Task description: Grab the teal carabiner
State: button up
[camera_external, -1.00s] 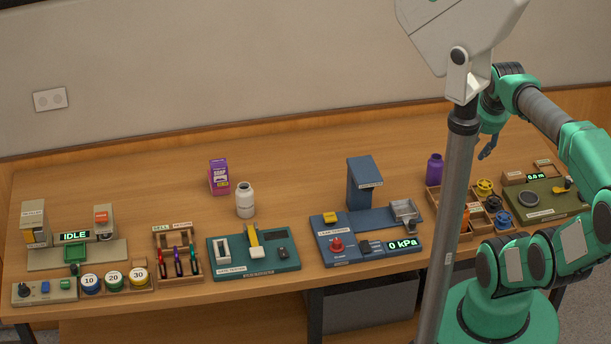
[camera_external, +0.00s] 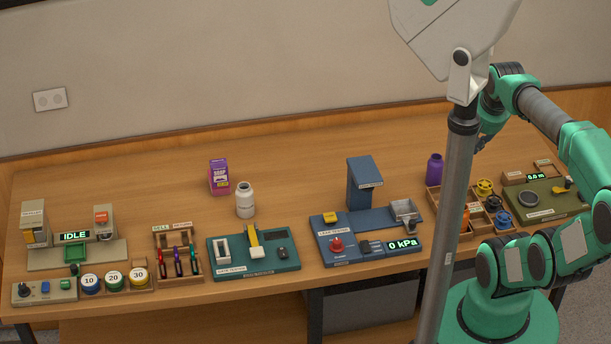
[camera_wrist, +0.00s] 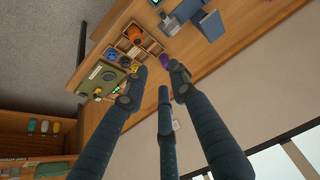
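I cannot pick out a teal carabiner for certain in either view. Several small coloured items, yellow, dark and blue (camera_external: 502,220), sit in a wooden compartment tray (camera_external: 433,201) at the right of the table, partly hidden by the pole. The tray also shows in the wrist view (camera_wrist: 152,46), with an orange item (camera_wrist: 135,34) and a blue item (camera_wrist: 127,57). My gripper (camera_wrist: 160,86) is in the wrist view with its three dark fingers spread and nothing between them. It is above the table, apart from the tray. In the external view it is mostly hidden behind the pole.
A purple bottle (camera_external: 434,169) stands behind the tray. An olive station (camera_external: 540,203) is to its right and a blue press station (camera_external: 362,185) to its left. A wooden rack (camera_external: 178,271) holds red, purple and teal-green upright items. The table's back middle is clear.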

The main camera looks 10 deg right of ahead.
jog(key=w+a+r+g+y+p, duration=0.15)
jog(key=w+a+r+p, duration=0.35)
jog(key=w+a, duration=0.8)
jog(key=w+a+f+g+p, duration=0.1)
jog(key=w+a+f+p, duration=0.1)
jog(key=w+a, duration=0.6)
jog(key=w+a+f+g+p, duration=0.1)
jog(key=w+a+p, duration=0.2)
jog(key=a, duration=0.8)
jog(key=a+f+p, duration=0.1)
jog(key=a+f, duration=0.2)
jog(key=a, duration=0.3)
jog(key=a+f+g+p, duration=0.1)
jog(key=a+f, duration=0.2)
jog(key=a, duration=0.4)
jog(key=a+f+p, duration=0.1)
jog(key=a+f, duration=0.2)
jog(key=a, duration=0.3)
jog(key=s+a+f+g+h+p, duration=0.1)
jog(key=s+a+f+p, duration=0.2)
jog(key=s+a+f, duration=0.5)
jog(key=a+f, duration=0.7)
jog(key=a, duration=0.2)
jog(key=shift+p, duration=0.4)
